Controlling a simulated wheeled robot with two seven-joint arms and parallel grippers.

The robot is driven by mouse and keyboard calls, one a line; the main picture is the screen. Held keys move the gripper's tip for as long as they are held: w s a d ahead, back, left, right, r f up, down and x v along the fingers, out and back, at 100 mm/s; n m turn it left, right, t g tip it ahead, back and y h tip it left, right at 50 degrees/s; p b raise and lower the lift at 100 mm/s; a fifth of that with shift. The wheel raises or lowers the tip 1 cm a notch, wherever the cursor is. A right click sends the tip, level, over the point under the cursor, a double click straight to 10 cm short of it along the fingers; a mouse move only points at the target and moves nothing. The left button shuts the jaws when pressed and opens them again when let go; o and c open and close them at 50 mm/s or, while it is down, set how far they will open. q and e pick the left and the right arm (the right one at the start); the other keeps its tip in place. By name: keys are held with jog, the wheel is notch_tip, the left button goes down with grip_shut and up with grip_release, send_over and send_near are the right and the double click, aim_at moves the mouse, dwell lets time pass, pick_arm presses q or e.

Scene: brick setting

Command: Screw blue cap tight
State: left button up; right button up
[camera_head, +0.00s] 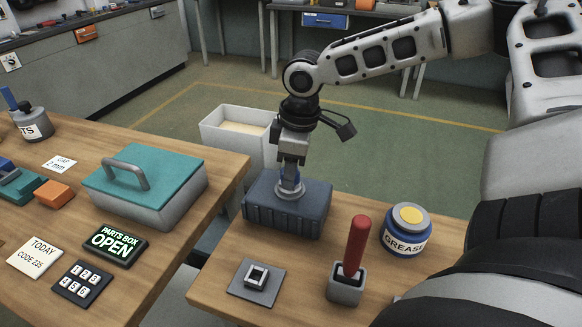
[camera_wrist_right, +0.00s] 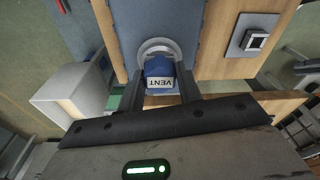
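The blue cap (camera_wrist_right: 158,68), labelled VENT, sits in a pale round collar (camera_wrist_right: 160,47) on top of a dark blue-grey ribbed box (camera_head: 285,212). My right gripper (camera_head: 290,180) points straight down over the box. In the wrist view its two fingers (camera_wrist_right: 161,82) lie on either side of the cap, against its sides, and appear shut on it. In the head view the fingers mostly hide the cap. Whether the cap is fully seated cannot be told. My left gripper is not in view.
On the same table stand a grease tin (camera_head: 408,230), a red-handled tool in a grey holder (camera_head: 346,288) and a small square fixture (camera_head: 256,281). A teal-lidded parts box (camera_head: 145,185) is on the left table. A white bin (camera_head: 236,133) stands behind.

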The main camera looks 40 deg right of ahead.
jog(key=shift+c, duration=1.2)
jog(key=m, duration=0.2)
jog(key=shift+m, duration=0.3)
jog(key=m, duration=0.4)
jog(key=shift+h+b, duration=0.35)
jog(key=shift+h, duration=0.05)
jog(key=shift+m, duration=0.4)
jog(key=m+b, duration=0.1)
jog(key=m, duration=0.3)
jog(key=shift+f, duration=0.1)
jog(key=shift+a+m+h+b, duration=0.1)
jog(key=shift+m+h+b, duration=0.35)
jog(key=shift+m, duration=0.75)
